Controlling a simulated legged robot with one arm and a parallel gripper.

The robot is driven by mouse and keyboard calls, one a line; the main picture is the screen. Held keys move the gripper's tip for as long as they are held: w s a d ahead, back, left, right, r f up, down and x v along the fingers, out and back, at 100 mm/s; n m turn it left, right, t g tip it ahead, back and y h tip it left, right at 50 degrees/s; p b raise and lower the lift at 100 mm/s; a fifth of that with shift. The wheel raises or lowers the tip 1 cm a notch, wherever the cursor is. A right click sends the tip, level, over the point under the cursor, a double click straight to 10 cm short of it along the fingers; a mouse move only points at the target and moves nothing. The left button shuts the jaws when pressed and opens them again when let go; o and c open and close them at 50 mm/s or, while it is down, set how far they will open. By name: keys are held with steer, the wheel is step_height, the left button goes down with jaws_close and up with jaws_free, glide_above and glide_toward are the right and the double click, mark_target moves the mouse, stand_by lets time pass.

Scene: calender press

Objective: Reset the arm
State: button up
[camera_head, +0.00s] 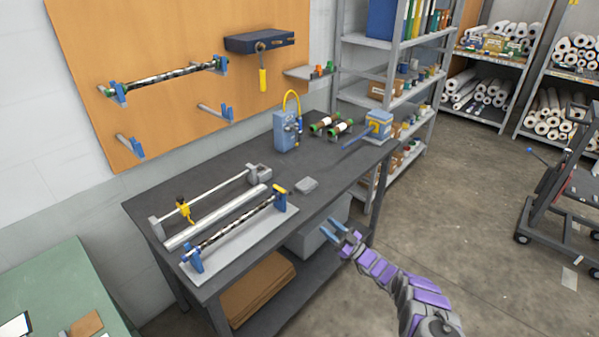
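My gripper (341,233) is at the end of my purple and grey arm, right of the dark workbench (235,166) and in front of its right edge in the picture. Its two blue fingers are spread apart with nothing between them. The fingertips point up and to the left, and I see no contact with the bench. The forearm reaches in from the bottom right.
On the bench are a roller fixture (240,228) with blue end blocks, a rail with a yellow clamp (184,209), a blue-grey box (287,131) and spools (331,127). A grey bin (312,240) sits beneath. Open floor (470,230) lies right.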

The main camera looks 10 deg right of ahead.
steer(key=shift+a, duration=0.1)
steer(key=s+a+r+g, duration=0.4)
steer(key=a+r+g, duration=0.4)
steer(key=a+g, duration=0.3)
steer(key=s+a+r+m+g+h, duration=0.25)
steer(key=s+a+r, duration=0.2)
steer(key=s, duration=0.25)
steer(key=s+a+r+m+g+h, duration=0.1)
steer(key=s+a+r+g+h, duration=0.15)
steer(key=s+r, duration=0.35)
steer(key=s+a+r+m+g+h, duration=0.1)
steer(key=s+r+m+h, duration=0.15)
steer(key=s, duration=0.75)
steer(key=s+r+m+g+h, duration=0.2)
steer(key=s+r+h, duration=0.1)
steer(key=s, duration=0.8)
steer(key=s+d+m+h, duration=0.1)
steer(key=s+d+h, duration=0.1)
steer(key=s, duration=0.7)
steer(key=s+d+m+t+h+b, duration=0.1)
steer(key=s+d+m+h, duration=0.1)
steer(key=s, duration=0.6)
steer(key=shift+s+d+r+h, duration=0.35)
steer(key=shift+d+h, duration=0.5)
steer(key=shift+d, duration=0.15)
